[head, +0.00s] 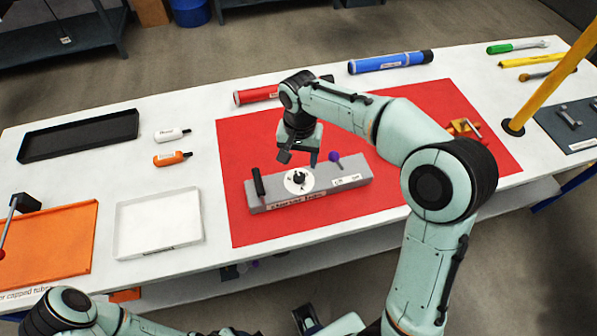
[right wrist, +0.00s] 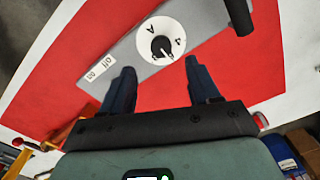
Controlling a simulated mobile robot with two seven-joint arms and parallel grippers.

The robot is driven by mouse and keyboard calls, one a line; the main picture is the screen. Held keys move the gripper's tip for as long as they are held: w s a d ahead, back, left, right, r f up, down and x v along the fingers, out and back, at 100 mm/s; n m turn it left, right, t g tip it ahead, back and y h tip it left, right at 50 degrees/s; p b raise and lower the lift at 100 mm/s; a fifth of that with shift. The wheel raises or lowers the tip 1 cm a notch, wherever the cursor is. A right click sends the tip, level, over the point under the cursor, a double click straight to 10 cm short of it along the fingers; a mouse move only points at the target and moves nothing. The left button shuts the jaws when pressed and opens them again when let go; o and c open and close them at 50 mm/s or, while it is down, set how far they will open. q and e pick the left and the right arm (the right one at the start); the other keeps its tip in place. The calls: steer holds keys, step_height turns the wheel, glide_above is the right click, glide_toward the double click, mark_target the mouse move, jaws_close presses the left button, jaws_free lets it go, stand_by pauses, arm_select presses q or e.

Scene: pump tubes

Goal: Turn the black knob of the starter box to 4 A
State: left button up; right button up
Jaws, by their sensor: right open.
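The grey starter box (head: 225,199) lies on the red mat, its front label partly legible. Its black knob (head: 299,178) sits in a round white dial on top; in the right wrist view the knob (right wrist: 161,46) has a light pointer towards the lower right. A letter A shows on the dial, but the other marks are unclear. My right gripper (head: 299,158) is open and empty above and behind the knob. In the right wrist view its fingers (right wrist: 158,68) are apart, with the knob just beyond the tips. A dark piece at the bottom edge may be my left gripper (head: 306,318).
The box also bears a black upright handle (head: 258,183) and a purple ball knob (head: 335,157). Red (head: 257,95) and blue (head: 390,62) tubes lie behind. A white tray (head: 158,247) is left of the red mat (head: 237,145); a yellow post (head: 550,85) stands right.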

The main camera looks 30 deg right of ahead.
mark_target(299, 176)
step_height(299, 176, down, 8)
steer(key=shift+w+r+b, duration=0.15)
steer(key=shift+b, duration=0.15)
steer(key=c, duration=1)
